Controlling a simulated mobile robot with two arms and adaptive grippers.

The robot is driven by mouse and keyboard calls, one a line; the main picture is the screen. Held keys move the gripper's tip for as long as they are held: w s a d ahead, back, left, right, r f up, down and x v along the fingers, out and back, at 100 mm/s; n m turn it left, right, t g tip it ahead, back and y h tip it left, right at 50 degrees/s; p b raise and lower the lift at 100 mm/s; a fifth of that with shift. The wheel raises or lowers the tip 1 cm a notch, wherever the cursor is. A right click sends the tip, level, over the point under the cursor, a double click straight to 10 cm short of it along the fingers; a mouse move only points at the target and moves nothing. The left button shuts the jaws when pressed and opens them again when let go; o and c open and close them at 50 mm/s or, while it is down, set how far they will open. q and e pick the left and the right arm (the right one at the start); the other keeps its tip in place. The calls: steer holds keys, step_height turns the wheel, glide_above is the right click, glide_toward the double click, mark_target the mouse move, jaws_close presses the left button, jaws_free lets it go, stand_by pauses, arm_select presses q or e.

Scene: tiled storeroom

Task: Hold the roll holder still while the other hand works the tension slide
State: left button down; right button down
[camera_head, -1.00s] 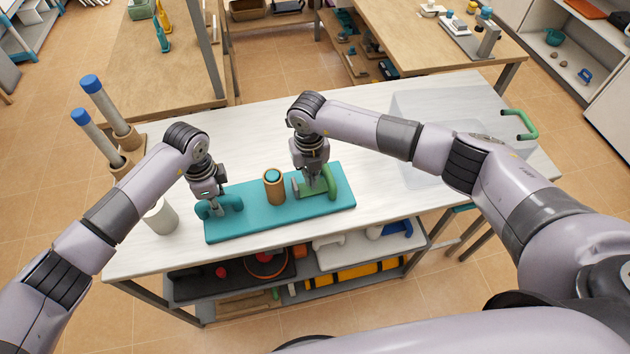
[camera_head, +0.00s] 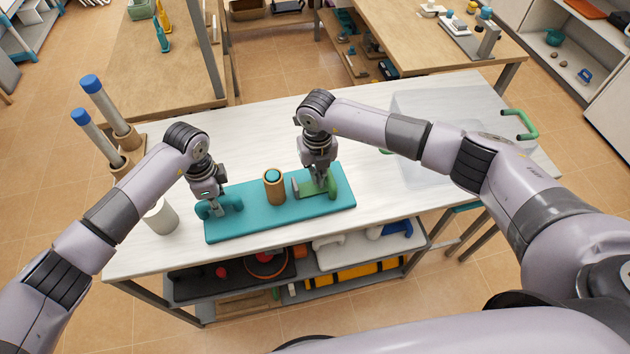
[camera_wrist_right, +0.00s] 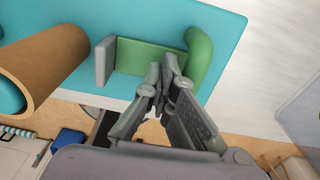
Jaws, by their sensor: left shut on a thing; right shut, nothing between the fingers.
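The roll holder is a long teal base (camera_head: 250,226) on the white table, with a teal handle (camera_head: 236,203) at its left end. A brown roll (camera_head: 274,190) with a teal core stands upright near its middle. To the right is the green tension slide (camera_head: 331,187), with a grey plate at its left; it shows in the right wrist view (camera_wrist_right: 203,55) too. My left gripper (camera_head: 217,207) is shut on the teal handle. My right gripper (camera_head: 320,184) is shut and empty, its fingertips over the slide's green floor, beside the raised green block. Whether they touch it I cannot tell.
A white cup (camera_head: 161,217) stands left of the base. Two blue-capped posts (camera_head: 103,103) stand at the table's left edge. A clear box (camera_head: 425,115) sits at the right, partly behind my right arm. The table behind the base is mostly clear.

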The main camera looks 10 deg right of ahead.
mark_target(330, 172)
steer(key=shift+d, duration=0.25)
steer(key=shift+d, duration=1.15)
arm_select(q)
steer(key=shift+a, duration=0.1)
arm_select(e)
steer(key=shift+d, duration=0.2)
steer(key=c, duration=1.9)
jaws_free()
